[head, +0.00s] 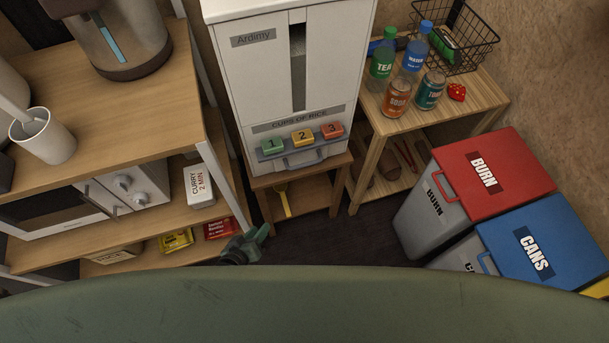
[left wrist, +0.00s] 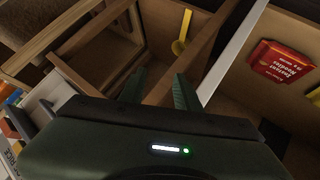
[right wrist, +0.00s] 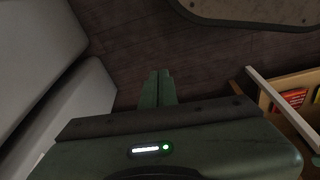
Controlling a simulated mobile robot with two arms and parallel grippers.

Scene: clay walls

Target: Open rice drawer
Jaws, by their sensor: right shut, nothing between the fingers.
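The white rice dispenser (head: 258,80) stands upright at the back centre on a small wooden stand. The rice drawer (head: 318,165) is at its bottom, below the numbered green, yellow and red buttons (head: 302,136), and looks closed. A grey handle (head: 305,160) shows on its front. Part of the dispenser's front shows at the left edge of the left wrist view (left wrist: 38,100). My left gripper (head: 256,236) is open and empty, low in front of the stand, apart from the drawer. My right gripper (right wrist: 158,84) is shut and empty above the dark floor, in the right wrist view only.
A wooden shelf (head: 110,68) with a microwave and packets stands left. A wooden side table (head: 463,100) with bottles and a wire basket stands right. Red-lidded (head: 480,175) and blue-lidded (head: 545,240) bins are at the right. A yellow scoop (head: 284,200) hangs under the dispenser.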

